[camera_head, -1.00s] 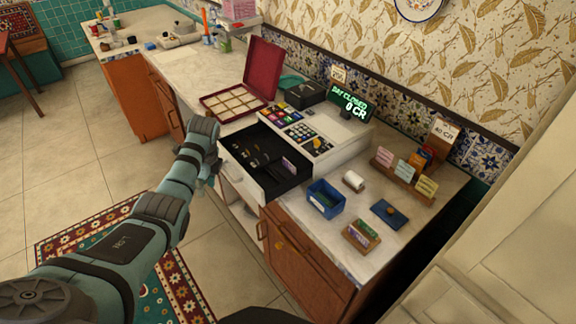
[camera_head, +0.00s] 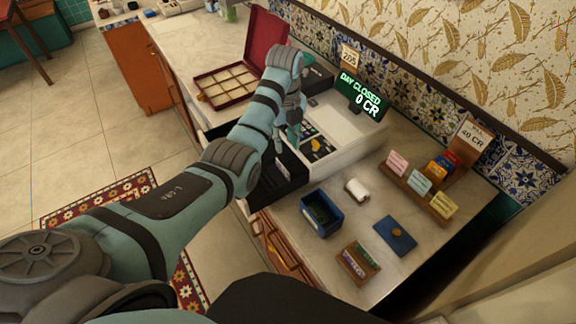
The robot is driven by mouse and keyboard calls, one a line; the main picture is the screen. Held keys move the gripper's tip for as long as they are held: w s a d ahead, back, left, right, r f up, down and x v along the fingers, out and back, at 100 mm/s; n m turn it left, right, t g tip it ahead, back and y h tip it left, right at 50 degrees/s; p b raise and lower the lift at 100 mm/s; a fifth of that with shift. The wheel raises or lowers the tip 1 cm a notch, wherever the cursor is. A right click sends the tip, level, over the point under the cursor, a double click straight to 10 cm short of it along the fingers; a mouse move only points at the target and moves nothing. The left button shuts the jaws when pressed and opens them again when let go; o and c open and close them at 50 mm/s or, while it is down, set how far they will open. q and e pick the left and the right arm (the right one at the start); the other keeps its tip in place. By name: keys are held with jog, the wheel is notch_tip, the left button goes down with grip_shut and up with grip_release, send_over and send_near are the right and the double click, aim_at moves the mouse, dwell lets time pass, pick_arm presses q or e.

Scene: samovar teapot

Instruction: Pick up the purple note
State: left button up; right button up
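The open cash drawer (camera_head: 262,197) sticks out from the white cash register (camera_head: 345,126). A small pale purple note (camera_head: 283,171) shows in the drawer, just below my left gripper (camera_head: 285,146). My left gripper points down over the drawer, and its own arm partly covers it. I cannot tell whether its fingers are apart or shut, and no note shows between them. Another purple-edged slip (camera_head: 352,263) stands in a small wooden holder (camera_head: 345,270) on the counter. My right gripper is not in view.
A blue box (camera_head: 335,220), a white roll (camera_head: 357,190) and a dark blue pad (camera_head: 395,236) lie on the counter. A wooden rack (camera_head: 425,200) with coloured cards stands at right. An open red case (camera_head: 215,98) lies beyond my arm.

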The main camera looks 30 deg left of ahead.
aim_at(284, 168)
pick_arm(q)
jog(key=s+f, duration=0.2)
jog(key=f, duration=0.1)
jog(key=s+f, duration=0.1)
jog(key=shift+f, duration=0.4)
jog(key=f, duration=0.2)
jog(key=w+f+b, duration=0.1)
jog(key=f, duration=0.1)
jog(key=shift+w+d+f, duration=0.15)
jog(key=shift+f, duration=0.05)
jog(key=shift+r, duration=0.1)
jog(key=shift+s+r, duration=0.1)
jog(key=shift+s, duration=0.3)
jog(key=c, duration=0.3)
grip_shut()
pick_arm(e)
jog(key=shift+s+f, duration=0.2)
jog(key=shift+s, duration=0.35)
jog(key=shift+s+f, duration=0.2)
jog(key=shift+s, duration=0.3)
